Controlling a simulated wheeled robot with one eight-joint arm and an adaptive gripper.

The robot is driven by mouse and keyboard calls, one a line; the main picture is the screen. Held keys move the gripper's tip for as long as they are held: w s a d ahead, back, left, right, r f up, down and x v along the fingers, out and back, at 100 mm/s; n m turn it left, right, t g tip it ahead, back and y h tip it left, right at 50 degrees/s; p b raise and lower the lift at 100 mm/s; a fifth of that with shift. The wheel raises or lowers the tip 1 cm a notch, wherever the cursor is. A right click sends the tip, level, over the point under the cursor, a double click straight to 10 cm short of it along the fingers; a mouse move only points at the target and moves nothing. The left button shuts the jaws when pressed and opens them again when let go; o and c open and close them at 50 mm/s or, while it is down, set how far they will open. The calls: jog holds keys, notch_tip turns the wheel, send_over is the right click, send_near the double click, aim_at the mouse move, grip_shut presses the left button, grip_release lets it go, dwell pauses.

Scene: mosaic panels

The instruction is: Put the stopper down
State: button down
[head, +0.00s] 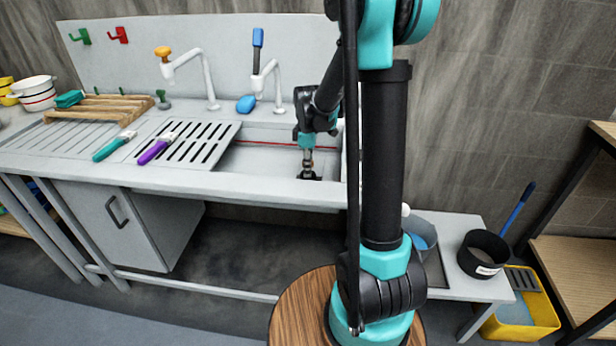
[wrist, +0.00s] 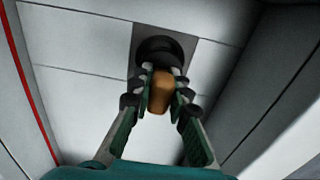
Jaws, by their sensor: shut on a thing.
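My gripper (head: 307,163) reaches down into the sink basin (head: 262,160). In the wrist view its two fingers (wrist: 160,88) are shut on the orange-brown knob of the stopper (wrist: 161,98). A dark round part shows just beyond the knob, over a dark grey square plate (wrist: 183,45) in the basin floor. I cannot tell whether the stopper touches the plate or hangs a little above it. The fingers hide part of it.
A blue sponge (head: 246,104) lies at the back edge. Teal (head: 112,147) and purple (head: 156,150) tools lie left. The basin walls are close around my gripper.

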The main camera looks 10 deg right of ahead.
jog(key=shift+f, duration=1.85)
jog(key=c, duration=1.4)
grip_release()
jog(key=shift+f, duration=0.1)
jog(key=shift+c, duration=0.2)
notch_tip(320, 180, up, 12)
jog(key=shift+r, duration=0.15)
